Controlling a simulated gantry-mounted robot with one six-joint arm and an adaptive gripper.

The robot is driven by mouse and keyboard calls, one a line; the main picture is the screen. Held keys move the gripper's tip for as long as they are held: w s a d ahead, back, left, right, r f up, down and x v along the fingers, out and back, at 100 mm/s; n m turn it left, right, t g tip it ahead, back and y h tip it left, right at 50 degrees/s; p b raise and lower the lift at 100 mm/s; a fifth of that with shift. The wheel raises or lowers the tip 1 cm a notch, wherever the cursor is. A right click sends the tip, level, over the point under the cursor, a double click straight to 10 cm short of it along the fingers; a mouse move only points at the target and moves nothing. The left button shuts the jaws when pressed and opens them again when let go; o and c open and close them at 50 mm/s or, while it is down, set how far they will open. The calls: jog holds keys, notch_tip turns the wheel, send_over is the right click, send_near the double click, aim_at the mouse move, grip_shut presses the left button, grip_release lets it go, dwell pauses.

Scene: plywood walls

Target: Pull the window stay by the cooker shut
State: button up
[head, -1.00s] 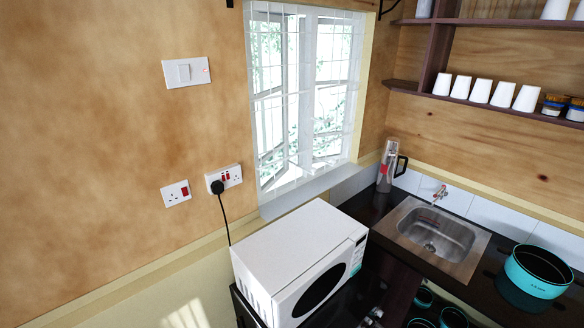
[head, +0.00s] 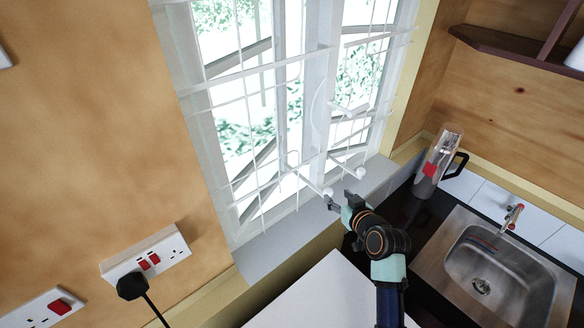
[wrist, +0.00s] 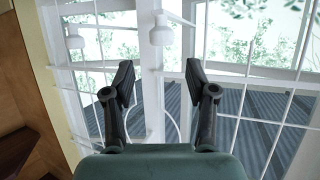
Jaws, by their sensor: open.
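Two white window stays end in round white knobs in front of the barred window (head: 318,100). In the head view, the left stay's knob (head: 327,191) is just beyond my gripper (head: 341,199), and the right stay's knob (head: 360,172) is close by, nearer the corner. The wrist view shows one knob (wrist: 160,31) ahead between the finger directions and the other (wrist: 75,41) to the left. My gripper's fingers (wrist: 160,78) are spread, with nothing held. Contact with a knob cannot be made out. No cooker is clearly visible now.
White window bars stand close around the stays. A white box top (head: 335,292) is below my arm. A clear jug (head: 437,163) and the steel sink (head: 490,265) are at right. A socket with a black plug (head: 132,286) is at lower left.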

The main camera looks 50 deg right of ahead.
aim_at(329, 192)
jog(key=b+x, duration=0.3)
jog(key=f+b+x, duration=0.1)
jog(key=b+x, duration=0.2)
jog(key=shift+w+f+b, duration=0.1)
jog(key=shift+w+b, duration=0.05)
jog(key=shift+b, duration=0.15)
jog(key=shift+w+d, duration=0.15)
jog(key=shift+w, duration=0.1)
grip_shut()
